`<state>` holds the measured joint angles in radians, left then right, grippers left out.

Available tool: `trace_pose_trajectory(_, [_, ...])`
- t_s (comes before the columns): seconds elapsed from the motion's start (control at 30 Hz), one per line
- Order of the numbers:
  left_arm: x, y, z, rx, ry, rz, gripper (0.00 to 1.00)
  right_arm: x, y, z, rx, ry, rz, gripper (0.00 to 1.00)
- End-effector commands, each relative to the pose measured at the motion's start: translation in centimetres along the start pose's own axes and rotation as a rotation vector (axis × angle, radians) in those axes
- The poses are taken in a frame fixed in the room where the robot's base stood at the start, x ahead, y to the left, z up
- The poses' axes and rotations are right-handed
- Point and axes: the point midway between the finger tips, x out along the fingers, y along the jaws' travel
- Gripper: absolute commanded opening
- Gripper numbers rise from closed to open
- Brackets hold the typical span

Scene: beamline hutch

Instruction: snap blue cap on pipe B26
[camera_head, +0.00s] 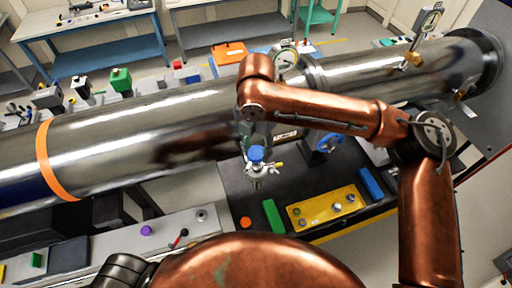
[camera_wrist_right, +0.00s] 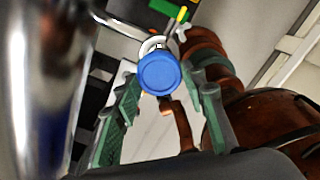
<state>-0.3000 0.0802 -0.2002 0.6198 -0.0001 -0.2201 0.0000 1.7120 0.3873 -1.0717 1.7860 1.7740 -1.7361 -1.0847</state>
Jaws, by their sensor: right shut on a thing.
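The blue cap (camera_head: 256,153) shows at the end of my right gripper (camera_head: 253,145), in front of the big steel pipe. In the right wrist view the round blue cap (camera_wrist_right: 160,74) sits between the two green fingers of the right gripper (camera_wrist_right: 163,88), which is shut on it. Right by the cap is a small silver pipe fitting (camera_head: 257,173) with a yellow part beside it. The fitting also shows behind the cap in the wrist view (camera_wrist_right: 153,44). I cannot tell whether the cap is seated on it. No B26 label is readable. My left gripper is not in view.
The large steel pipe (camera_head: 110,135) crosses the view close to my right gripper. A blue handwheel (camera_head: 330,143) is to the right of the cap. Below are a yellow plate (camera_head: 325,213), a green block (camera_head: 273,216) and an orange disc (camera_head: 245,222).

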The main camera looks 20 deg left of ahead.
Motion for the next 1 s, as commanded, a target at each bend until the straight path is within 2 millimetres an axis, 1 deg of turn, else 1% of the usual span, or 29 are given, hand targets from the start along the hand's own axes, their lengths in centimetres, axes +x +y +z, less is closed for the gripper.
trace_pose_trajectory(0.27, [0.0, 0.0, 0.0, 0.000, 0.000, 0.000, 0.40, 0.1, 0.0, 0.0, 0.000, 0.000, 0.000, 0.29])
trace_pose_trajectory(0.3, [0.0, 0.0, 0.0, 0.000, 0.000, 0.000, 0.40, 0.1, 0.0, 0.0, 0.000, 0.000, 0.000, 0.41])
trace_pose_trajectory(0.57, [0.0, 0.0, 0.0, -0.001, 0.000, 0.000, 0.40, 0.1, 0.0, 0.0, 0.000, 0.000, 0.000, 0.59])
trace_pose_trajectory(0.87, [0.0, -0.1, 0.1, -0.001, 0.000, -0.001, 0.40, -0.1, 0.0, 0.0, 0.000, -0.001, 0.001, 0.59])
trace_pose_trajectory(0.97, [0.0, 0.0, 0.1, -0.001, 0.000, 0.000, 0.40, -0.9, 0.1, 0.0, 0.001, -0.001, 0.002, 0.59])
trace_pose_trajectory(1.0, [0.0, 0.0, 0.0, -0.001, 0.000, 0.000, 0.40, -1.5, 0.1, 0.1, 0.001, -0.002, 0.003, 0.59])
